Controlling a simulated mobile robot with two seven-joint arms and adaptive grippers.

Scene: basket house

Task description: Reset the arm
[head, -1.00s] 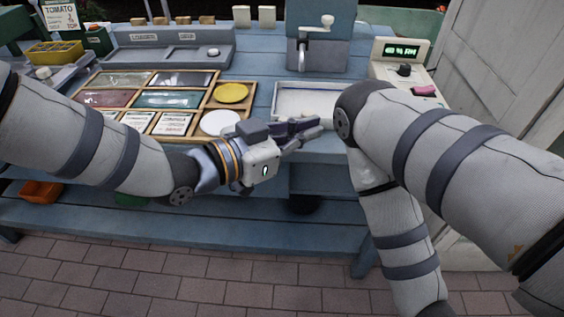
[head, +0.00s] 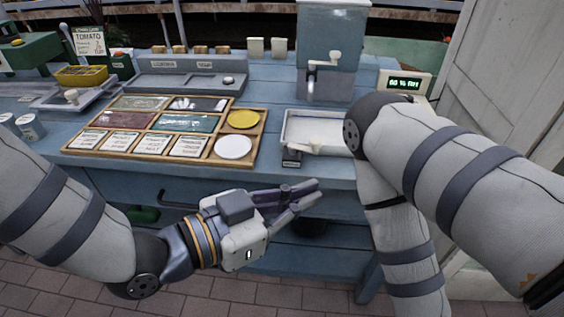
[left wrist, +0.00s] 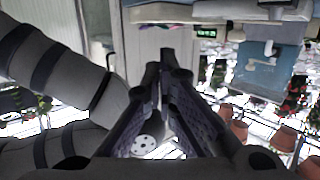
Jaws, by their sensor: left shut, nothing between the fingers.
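My left gripper (head: 303,193) is shut and empty in the head view. It hangs in front of the blue workbench (head: 275,175), below the level of its top and apart from it. Its fingers also show in the left wrist view (left wrist: 167,65), where they meet at the tips. My right arm (head: 440,170) comes in from the right and bends down at the elbow in front of the bench. Its gripper is out of the frame.
On the bench stand a wooden tray of packets (head: 103,157) with a yellow disc and a white disc, a white tray (head: 300,130), a grey-blue machine with a crank (head: 335,40) and a digital display box (head: 405,84). A white door (head: 510,80) stands at the right. Paved floor lies in front.

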